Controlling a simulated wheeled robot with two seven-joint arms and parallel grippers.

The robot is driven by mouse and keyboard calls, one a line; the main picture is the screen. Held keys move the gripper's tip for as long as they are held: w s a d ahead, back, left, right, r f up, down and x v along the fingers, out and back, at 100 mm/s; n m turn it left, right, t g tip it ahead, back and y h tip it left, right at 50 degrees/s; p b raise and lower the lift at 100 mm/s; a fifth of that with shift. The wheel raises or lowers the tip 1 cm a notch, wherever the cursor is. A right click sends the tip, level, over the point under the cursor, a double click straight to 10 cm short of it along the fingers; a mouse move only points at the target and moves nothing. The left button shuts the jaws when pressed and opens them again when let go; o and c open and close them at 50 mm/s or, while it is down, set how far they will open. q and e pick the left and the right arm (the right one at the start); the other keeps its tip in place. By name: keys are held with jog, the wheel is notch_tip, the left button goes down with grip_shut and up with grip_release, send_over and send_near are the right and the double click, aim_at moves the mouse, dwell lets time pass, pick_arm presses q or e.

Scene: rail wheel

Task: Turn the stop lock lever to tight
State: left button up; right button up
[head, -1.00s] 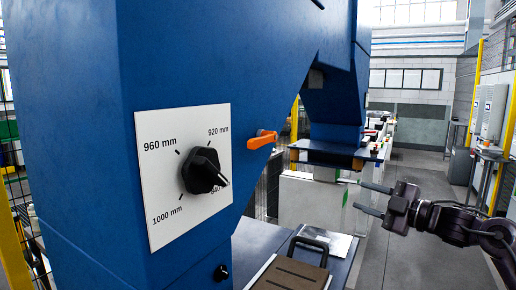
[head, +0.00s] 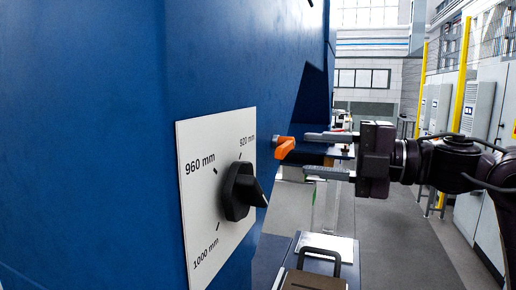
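The stop lock lever (head: 285,147) is a small orange handle on the side of the blue machine, just beyond the dial plate. My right gripper (head: 318,153) comes in from the right with its two fingers apart, one above the other. Its fingertips are close to the lever's right end; I cannot tell whether they touch it. No tight or loose marking is readable by the lever. My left gripper is not in view.
A black knob (head: 240,192) sits on a white plate (head: 205,225) marked 920, 960 and 1000 mm, left of the lever. The blue machine (head: 90,140) fills the left. A dark handle (head: 318,252) stands below. An open aisle lies at right.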

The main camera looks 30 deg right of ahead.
aim_at(286, 152)
jog(key=p+x, duration=0.2)
jog(key=shift+w+a+r, duration=0.25)
jog(key=shift+w+r, duration=0.05)
jog(key=p+x, duration=0.2)
jog(key=x, duration=0.1)
jog(key=shift+w+a+f, duration=0.15)
jog(key=shift+w, duration=0.05)
jog(key=shift+w+a, duration=0.15)
jog(key=shift+f, duration=0.1)
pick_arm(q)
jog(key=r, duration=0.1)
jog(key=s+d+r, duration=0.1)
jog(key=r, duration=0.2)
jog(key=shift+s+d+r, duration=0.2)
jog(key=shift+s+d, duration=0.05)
pick_arm(e)
grip_shut()
